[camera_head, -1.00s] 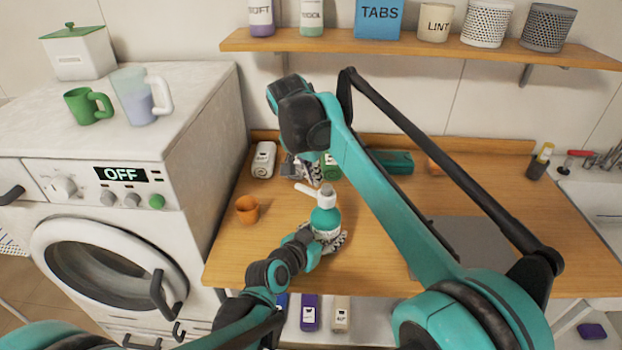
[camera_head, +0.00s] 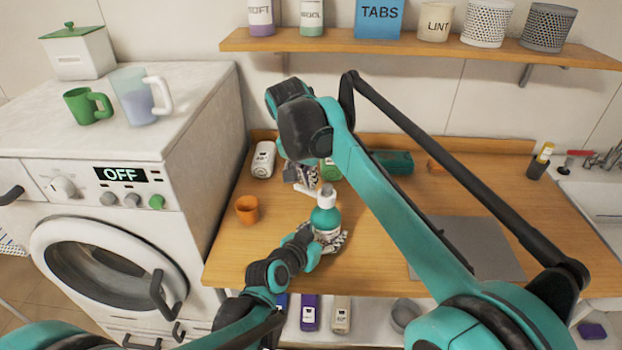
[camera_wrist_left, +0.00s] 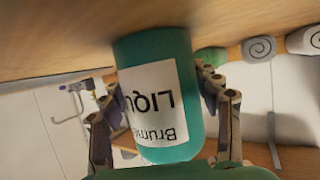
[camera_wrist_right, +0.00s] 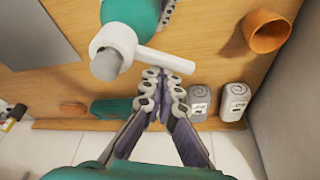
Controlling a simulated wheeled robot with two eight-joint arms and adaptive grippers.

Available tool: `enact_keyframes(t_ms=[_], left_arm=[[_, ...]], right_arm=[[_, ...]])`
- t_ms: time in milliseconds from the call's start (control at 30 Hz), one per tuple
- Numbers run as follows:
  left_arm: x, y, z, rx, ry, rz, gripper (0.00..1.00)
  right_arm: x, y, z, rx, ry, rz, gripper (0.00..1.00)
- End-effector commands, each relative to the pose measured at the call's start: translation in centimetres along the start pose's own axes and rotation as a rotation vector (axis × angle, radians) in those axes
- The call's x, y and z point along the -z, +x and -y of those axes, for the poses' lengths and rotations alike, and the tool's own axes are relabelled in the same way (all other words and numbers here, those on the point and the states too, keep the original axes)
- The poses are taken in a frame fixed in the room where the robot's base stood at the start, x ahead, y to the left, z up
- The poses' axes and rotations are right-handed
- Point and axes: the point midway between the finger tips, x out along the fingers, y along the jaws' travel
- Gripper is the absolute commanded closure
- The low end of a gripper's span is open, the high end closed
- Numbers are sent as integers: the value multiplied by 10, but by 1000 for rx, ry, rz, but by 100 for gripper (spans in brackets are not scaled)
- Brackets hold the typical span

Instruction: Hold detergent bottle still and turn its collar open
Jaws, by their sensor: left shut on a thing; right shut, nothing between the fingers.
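The teal detergent bottle (camera_head: 326,217) stands upright near the table's front edge, with a white collar and side spout (camera_wrist_right: 118,40) on top. My left gripper (camera_head: 326,241) is shut around its lower body; in the left wrist view the fingers flank the bottle (camera_wrist_left: 165,100) and its white label. My right gripper (camera_head: 308,185) is behind the bottle's top. In the right wrist view its fingers (camera_wrist_right: 164,80) are closed, with nothing between them. Their tips lie right by the spout; I cannot tell whether they touch it.
An orange cup (camera_head: 247,209) stands left of the bottle. A grey mat (camera_head: 465,248) lies to the right. The table's front edge is close.

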Motion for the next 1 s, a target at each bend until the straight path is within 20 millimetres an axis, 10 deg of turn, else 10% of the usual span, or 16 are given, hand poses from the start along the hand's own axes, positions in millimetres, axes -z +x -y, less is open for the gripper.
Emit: enact_keyframes(t_ms=[1000], left_arm=[[0,0,0,0,0,-1,92]], right_arm=[[-27,-10,2,115,-327,-1,100]])
